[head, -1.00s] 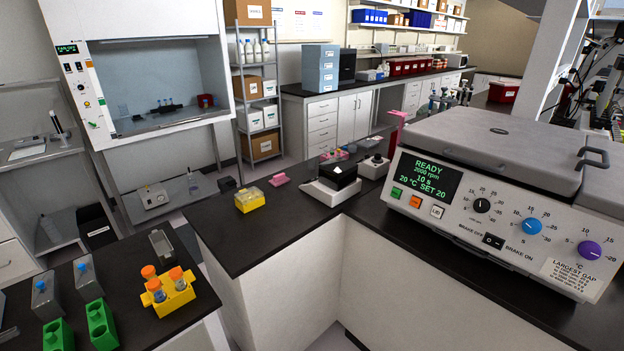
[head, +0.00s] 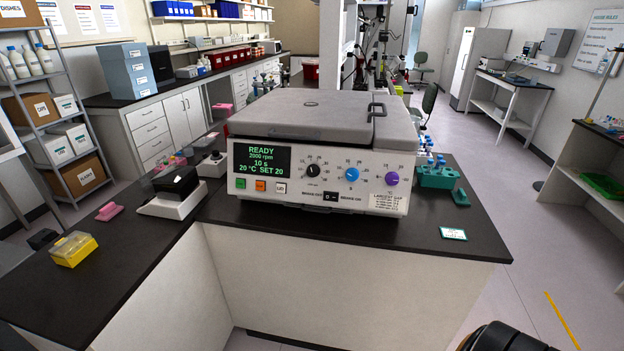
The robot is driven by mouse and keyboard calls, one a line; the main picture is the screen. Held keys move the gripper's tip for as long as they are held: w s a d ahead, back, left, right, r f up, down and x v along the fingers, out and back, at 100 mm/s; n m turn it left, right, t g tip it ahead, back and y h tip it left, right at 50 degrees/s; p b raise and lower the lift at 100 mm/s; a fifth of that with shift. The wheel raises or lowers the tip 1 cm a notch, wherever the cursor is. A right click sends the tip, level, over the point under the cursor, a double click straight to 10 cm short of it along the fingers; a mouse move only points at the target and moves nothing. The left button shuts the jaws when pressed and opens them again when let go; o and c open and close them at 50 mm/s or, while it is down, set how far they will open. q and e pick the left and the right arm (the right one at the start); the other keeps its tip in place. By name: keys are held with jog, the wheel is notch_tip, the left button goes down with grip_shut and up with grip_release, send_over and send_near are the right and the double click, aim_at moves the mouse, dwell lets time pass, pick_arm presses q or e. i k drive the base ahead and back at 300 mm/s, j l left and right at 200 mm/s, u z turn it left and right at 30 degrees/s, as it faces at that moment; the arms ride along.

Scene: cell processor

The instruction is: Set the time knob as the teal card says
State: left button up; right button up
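The grey centrifuge (head: 320,125) stands on the black bench with its lid down. Its green display (head: 262,160) reads READY, 2000 rpm, 10 s, 20 °C, SET 20. The front panel has a black knob (head: 313,170), a blue knob (head: 352,174) and a purple knob (head: 392,179), each with a printed scale. The labels are too small to tell which is the time knob. A white card with a teal border (head: 453,233) lies flat on the bench to the right; its text is unreadable. Neither gripper shows fingers in the head view.
A teal tube rack (head: 436,177) stands right of the centrifuge. A white device with a dark top (head: 172,187), a pink item (head: 109,211) and a yellow box (head: 73,248) are on the left. The bench in front of the centrifuge is clear. Floor is open at right.

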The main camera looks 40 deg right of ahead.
aim_at(352, 174)
jog(key=z, duration=1.45)
jog(key=i+l+z, duration=0.1)
jog(key=l+z, duration=0.25)
jog(key=i+l+z, duration=0.1)
jog(key=z, duration=0.2)
